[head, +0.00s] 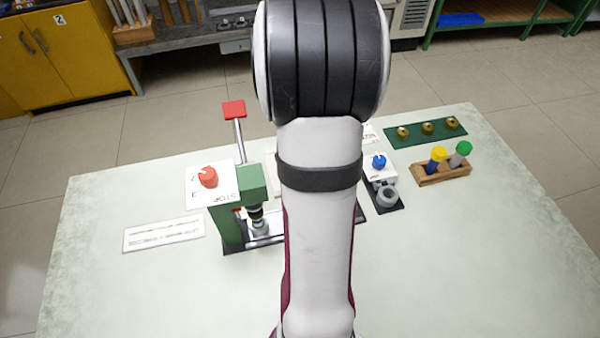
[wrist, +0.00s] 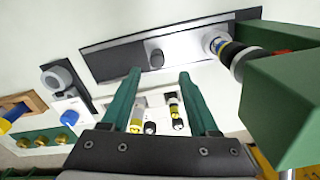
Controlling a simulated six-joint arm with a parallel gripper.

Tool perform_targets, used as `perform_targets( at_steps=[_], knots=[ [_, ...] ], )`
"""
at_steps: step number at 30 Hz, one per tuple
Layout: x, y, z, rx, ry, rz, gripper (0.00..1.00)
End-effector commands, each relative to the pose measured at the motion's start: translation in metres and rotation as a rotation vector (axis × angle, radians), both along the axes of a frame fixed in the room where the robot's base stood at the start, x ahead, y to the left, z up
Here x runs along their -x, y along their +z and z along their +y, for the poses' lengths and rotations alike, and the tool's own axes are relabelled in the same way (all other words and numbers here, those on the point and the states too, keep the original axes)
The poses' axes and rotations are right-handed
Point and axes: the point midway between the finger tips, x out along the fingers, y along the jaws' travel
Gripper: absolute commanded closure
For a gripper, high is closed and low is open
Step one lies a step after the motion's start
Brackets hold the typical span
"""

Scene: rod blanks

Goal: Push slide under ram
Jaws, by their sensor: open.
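My gripper (wrist: 161,74) is open and empty in the wrist view, its two green fingers apart. The slide (wrist: 187,49), a pale metal strip on a dark base, lies beyond the fingertips with a short dark knob (wrist: 155,59) standing on it. The knob shows between the fingertips; whether they touch it I cannot tell. In the head view my arm hides the gripper and much of the slide; the press (head: 252,184) shows.
The press has a red-tipped lever (head: 234,109) and a red-knob panel (head: 209,180). Right are a blue-knob device (head: 381,164), a wooden rack (head: 442,174) and a green brass-knob board (head: 425,133). The table front is clear.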

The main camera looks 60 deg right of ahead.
Motion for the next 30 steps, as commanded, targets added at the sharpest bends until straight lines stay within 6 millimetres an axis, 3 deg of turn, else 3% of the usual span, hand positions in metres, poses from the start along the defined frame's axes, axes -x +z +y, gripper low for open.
perform_targets(
  at_steps=[3,9,25,28,30],
  knots=[
    [-0.001,0.037,-0.001,0.007,-0.001,-0.005,0.39],
    [-0.001,0.074,0.000,0.002,0.000,-0.001,0.39],
    [-0.001,0.082,0.000,-0.001,-0.010,-0.005,0.39],
    [-0.027,0.085,-0.007,-0.013,-0.198,-0.110,0.39],
    [-0.062,0.095,-0.021,-0.048,-0.482,-0.263,0.39]
  ],
)
